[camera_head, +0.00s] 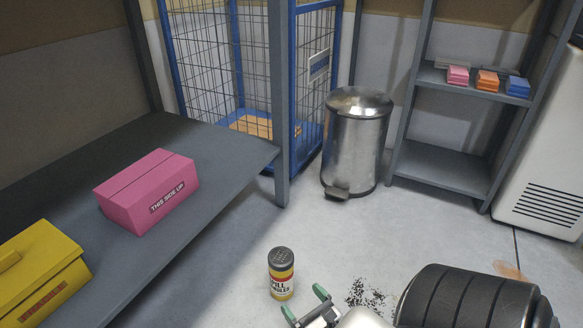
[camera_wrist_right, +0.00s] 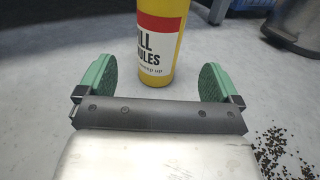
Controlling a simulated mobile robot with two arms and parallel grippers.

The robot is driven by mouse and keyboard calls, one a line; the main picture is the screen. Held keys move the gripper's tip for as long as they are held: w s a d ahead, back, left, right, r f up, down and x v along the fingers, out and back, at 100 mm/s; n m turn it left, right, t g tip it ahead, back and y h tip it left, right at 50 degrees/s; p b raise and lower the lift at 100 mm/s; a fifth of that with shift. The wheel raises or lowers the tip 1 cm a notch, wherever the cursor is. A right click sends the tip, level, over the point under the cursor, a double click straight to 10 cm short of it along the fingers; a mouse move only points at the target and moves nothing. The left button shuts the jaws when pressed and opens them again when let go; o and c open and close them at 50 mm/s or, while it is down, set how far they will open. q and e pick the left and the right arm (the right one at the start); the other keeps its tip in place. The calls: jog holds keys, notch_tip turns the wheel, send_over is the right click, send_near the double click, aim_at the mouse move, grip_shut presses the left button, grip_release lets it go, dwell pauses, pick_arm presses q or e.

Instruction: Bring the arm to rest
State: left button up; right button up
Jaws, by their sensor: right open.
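My right gripper (camera_head: 305,303) shows at the bottom of the head view, low over the floor. Its two green fingers are spread wide, and in the right wrist view the gripper (camera_wrist_right: 158,82) is open with nothing clasped. A yellow and red canister with a dark perforated lid (camera_head: 281,275) stands upright on the floor just beyond the gripper. In the right wrist view the canister (camera_wrist_right: 160,45) stands ahead, between the lines of the fingers. I cannot tell its exact distance from the fingertips. My left gripper is in neither view.
Dark granules (camera_head: 366,295) lie scattered on the floor right of the gripper. A grey shelf (camera_head: 215,150) at left carries a pink box (camera_head: 148,190) and a yellow box (camera_head: 40,275). A metal bin (camera_head: 356,145), a blue cage (camera_head: 290,80) and a rack (camera_head: 440,165) stand behind.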

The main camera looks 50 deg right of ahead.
jog(key=shift+s+a, duration=0.2)
jog(key=shift+s, duration=0.9)
